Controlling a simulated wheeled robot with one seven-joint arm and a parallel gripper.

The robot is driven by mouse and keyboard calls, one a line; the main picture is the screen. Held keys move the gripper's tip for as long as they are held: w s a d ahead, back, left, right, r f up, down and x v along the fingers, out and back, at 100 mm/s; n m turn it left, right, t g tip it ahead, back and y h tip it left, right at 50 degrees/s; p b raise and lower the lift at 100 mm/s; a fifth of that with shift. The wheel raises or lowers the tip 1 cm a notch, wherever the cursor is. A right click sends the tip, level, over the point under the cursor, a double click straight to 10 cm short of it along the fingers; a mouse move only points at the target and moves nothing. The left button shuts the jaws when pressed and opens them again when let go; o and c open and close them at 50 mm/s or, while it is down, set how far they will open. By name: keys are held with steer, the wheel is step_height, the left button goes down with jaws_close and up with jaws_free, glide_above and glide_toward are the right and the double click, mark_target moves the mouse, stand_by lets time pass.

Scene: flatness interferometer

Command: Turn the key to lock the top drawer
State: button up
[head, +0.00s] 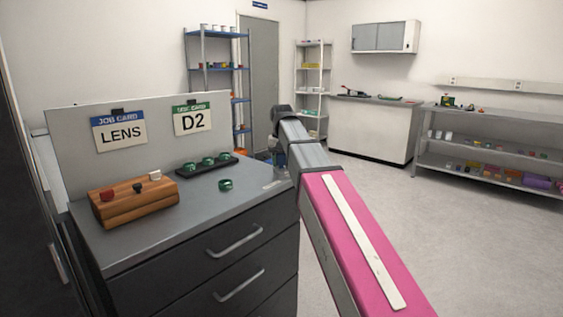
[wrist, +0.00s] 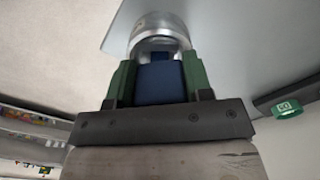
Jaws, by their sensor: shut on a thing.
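In the wrist view my gripper (wrist: 158,70), with green fingers, is shut on a blue key (wrist: 161,88). The key's far end meets a round silver lock (wrist: 160,24); how deep it sits is hidden. The top drawer (head: 195,258), dark with a grey bar handle (head: 235,240), is in the grey-topped cabinet in the head view and looks shut. My arm reaches to the cabinet's right side in the head view. The gripper, key and lock cannot be made out clearly there.
On the cabinet top (head: 215,207) are a wooden box (head: 133,205), a dark tray (head: 190,172) with green rings and a loose green ring (head: 225,185). A panel with two cards stands behind. Shelves (head: 480,145) line the right wall; the floor (head: 440,220) is clear.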

steer(key=shift+n, duration=1.9)
steer(key=shift+n, duration=1.7)
